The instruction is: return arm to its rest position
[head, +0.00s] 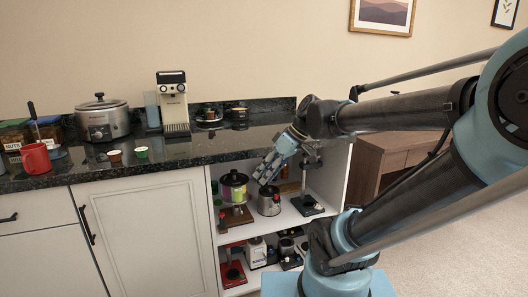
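My gripper (268,169) hangs from the end of my blue and black arm, which reaches in from the right. It points down and to the left, in front of the open shelves under the counter. Its fingertips appear just above a silver pot-like item (269,203) on the upper shelf; I cannot tell whether they touch it. The fingers are seen from the side, so their opening and anything between them cannot be made out.
The dark stone counter (190,153) runs behind my gripper, with an espresso machine (173,104), a slow cooker (102,119) and a red mug (36,159). The open shelf unit (338,172) holds several small appliances. A wooden cabinet (391,158) stands to the right, beside open carpet (470,245).

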